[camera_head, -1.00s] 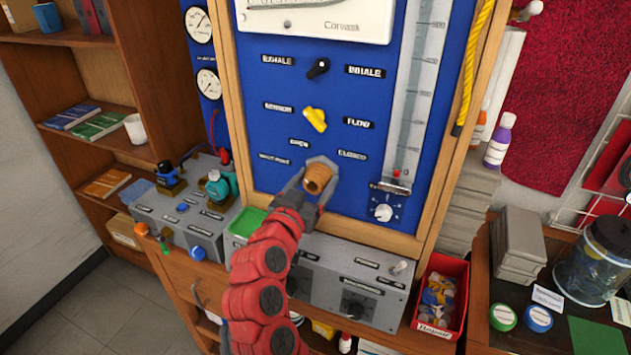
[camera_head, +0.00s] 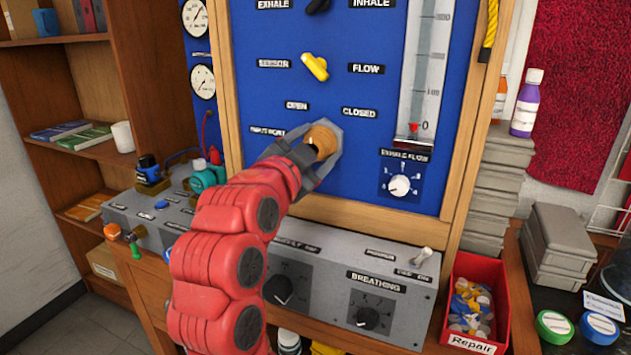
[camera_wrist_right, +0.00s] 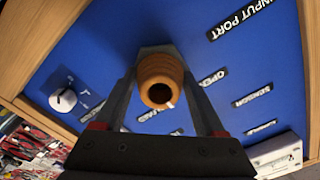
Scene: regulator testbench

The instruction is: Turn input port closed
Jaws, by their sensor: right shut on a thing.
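The input port (camera_head: 322,138) is an orange-brown ribbed knob with a hollow end on the blue panel (camera_head: 390,180). It sits just below the OPEN (camera_head: 297,106) and CLOSED (camera_head: 359,112) labels. My right gripper (camera_head: 325,150) is shut on it, with one finger along each side. In the right wrist view the port (camera_wrist_right: 160,82) stands between the two fingers, its round dark opening facing the camera. The INPUT PORT label (camera_wrist_right: 240,18) shows there beside it. The gripper partly hides this label in the head view. My left gripper is not in view.
A yellow knob (camera_head: 315,67) and a white exhale flow dial (camera_head: 399,186) are nearby on the panel. A grey control box (camera_head: 340,275) juts out below. A red bin of small parts (camera_head: 478,300) stands at the right. A shelf is at the left.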

